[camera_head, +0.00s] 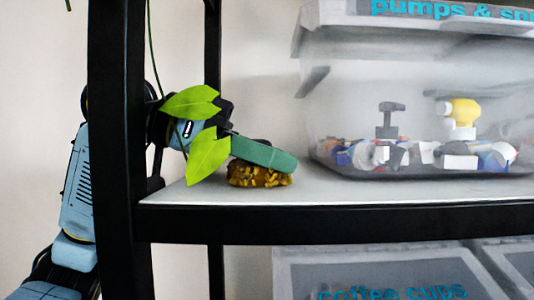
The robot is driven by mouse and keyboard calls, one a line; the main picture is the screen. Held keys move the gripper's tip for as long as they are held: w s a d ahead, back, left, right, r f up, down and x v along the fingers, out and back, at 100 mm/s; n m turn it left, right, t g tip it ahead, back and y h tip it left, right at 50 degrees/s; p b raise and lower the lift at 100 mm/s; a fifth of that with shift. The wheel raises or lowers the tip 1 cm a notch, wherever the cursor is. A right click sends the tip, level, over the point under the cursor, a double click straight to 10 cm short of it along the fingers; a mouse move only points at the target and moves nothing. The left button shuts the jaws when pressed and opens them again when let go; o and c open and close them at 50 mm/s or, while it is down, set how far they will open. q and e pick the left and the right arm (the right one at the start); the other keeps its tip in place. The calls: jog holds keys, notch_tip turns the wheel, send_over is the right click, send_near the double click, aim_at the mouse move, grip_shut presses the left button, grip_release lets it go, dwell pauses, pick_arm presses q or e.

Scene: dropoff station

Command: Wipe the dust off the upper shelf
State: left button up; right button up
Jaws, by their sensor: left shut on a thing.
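The upper shelf (400,190) is a pale board with a black front edge, seen nearly edge-on. My left arm comes in from the left behind the black upright. My left gripper (226,122) is shut on a duster (264,153) with a green top and a shaggy yellow-brown underside. The duster's underside appears to rest on the shelf near its left end. Green leaves partly hide the gripper and its fingers. I cannot make out dust on the shelf at this angle. My right gripper is not in view.
A clear bin (318,120) labelled "pumps" holds several pump heads and stands on the shelf right of the duster, with a small gap between. Leaves (209,152) hang from a vine at the left. The black upright (118,150) stands before my arm. A "coffee cups" bin (300,272) sits below.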

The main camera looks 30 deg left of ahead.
pick_arm(q)
jog(key=shift+r, duration=1.95)
jog(key=shift+w+a, duration=0.1)
